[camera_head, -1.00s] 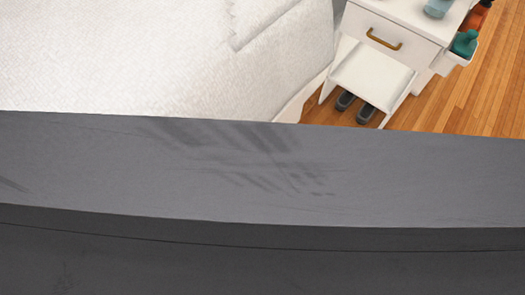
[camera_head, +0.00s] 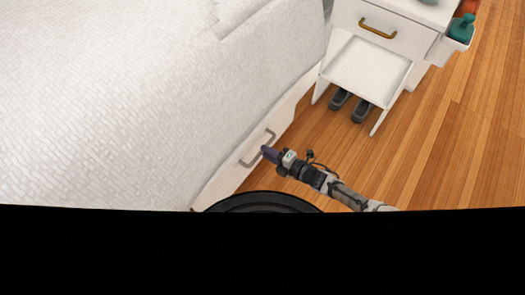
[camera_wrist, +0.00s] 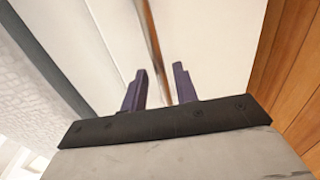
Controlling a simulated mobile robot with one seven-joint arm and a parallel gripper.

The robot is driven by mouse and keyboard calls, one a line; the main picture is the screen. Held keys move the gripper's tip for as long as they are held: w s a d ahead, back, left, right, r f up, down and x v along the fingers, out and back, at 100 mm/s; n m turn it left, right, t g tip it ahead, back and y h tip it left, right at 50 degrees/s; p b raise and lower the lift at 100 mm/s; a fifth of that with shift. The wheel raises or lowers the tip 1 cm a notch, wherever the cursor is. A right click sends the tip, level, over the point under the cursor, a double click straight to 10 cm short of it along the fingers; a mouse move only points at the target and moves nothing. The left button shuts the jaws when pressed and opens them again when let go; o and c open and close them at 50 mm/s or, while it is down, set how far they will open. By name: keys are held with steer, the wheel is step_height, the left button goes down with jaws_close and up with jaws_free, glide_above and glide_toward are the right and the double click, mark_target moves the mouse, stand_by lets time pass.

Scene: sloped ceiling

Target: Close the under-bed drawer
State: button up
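The bed (camera_head: 130,90) with a white quilted cover fills the left. A white nightstand (camera_head: 366,70) with a brass handle stands at the back right, dark shoes (camera_head: 350,105) under it. Wooden floor (camera_head: 440,150) is clear to the right. Black covers the bottom of the head view.

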steer(key=shift+x, duration=1.45)
steer(key=shift+c, duration=0.2)
jaws_close()
